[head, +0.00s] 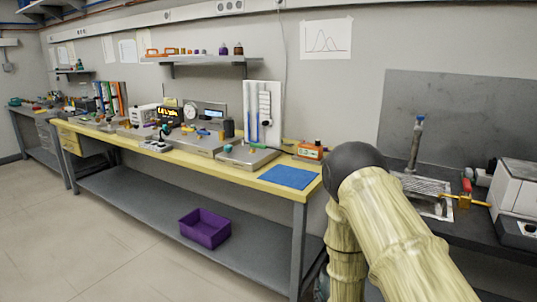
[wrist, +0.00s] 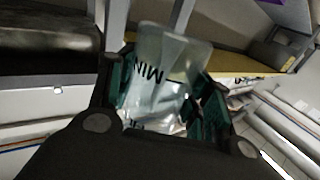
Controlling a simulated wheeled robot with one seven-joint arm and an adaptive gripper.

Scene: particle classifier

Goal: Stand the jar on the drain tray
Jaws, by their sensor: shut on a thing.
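In the wrist view a clear, translucent jar (wrist: 172,50) with dark lettering sits between the green-padded fingers of my gripper (wrist: 163,92). The gripper is shut on it, and the wrist view is strongly tilted. In the head view my pale arm fills the lower right and hides the gripper and the jar. A slotted metal tray (head: 428,184), which looks like the drain tray, lies on the dark counter to the right of my arm. My arm covers part of its near side.
On the yellow-edged bench, a blue mat (head: 290,177) lies clear. A purple bin (head: 205,228) sits on the lower shelf.

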